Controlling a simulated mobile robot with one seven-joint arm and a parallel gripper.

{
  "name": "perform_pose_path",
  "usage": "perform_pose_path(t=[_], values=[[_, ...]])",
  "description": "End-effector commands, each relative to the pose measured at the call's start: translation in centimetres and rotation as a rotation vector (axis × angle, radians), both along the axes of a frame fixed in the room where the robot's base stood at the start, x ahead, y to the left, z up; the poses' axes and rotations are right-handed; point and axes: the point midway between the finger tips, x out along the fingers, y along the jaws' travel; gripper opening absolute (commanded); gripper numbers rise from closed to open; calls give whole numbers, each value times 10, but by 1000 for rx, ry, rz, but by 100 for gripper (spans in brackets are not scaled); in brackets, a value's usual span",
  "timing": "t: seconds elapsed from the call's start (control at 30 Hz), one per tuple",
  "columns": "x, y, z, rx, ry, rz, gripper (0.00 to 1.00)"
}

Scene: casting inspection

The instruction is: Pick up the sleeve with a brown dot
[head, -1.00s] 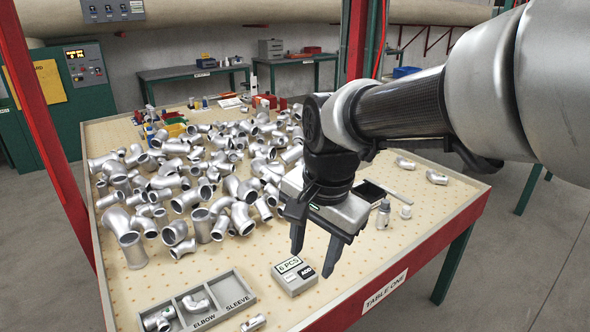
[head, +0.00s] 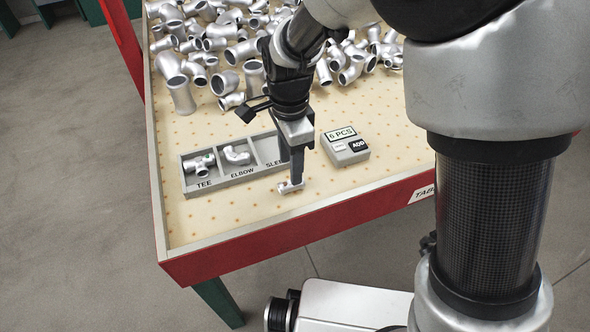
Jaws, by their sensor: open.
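A small silvery sleeve (head: 287,188) lies on the tabletop near the front edge, outside the sorting tray. A brown dot on it cannot be made out at this size. My gripper (head: 297,181) points down right at the sleeve, with its fingertips at the sleeve's height. The jaws are open, and the fingers partly cover the sleeve; whether they touch it I cannot tell. The grey sorting tray (head: 222,181) stands to the left, with fittings in the TEE compartment and an elbow (head: 236,155) in the ELBOW compartment. Its SLEEVE compartment is partly hidden behind my gripper.
A grey counter box (head: 345,147) reading "6 PCS" with an ADD button stands just right of my gripper. Many silvery fittings (head: 200,50) are heaped at the back. The table's raised front rim (head: 330,207) is close in front. The tabletop at front left is clear.

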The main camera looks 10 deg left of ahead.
Motion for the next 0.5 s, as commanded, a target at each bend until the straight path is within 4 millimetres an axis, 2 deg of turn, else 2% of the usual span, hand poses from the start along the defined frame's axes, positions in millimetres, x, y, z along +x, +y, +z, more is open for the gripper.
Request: perform_pose_path(t=[0.27,0.5], values=[[-1,-1,-18,-1,1,0,45],[-3,-2,-54,-2,3,0,45]])
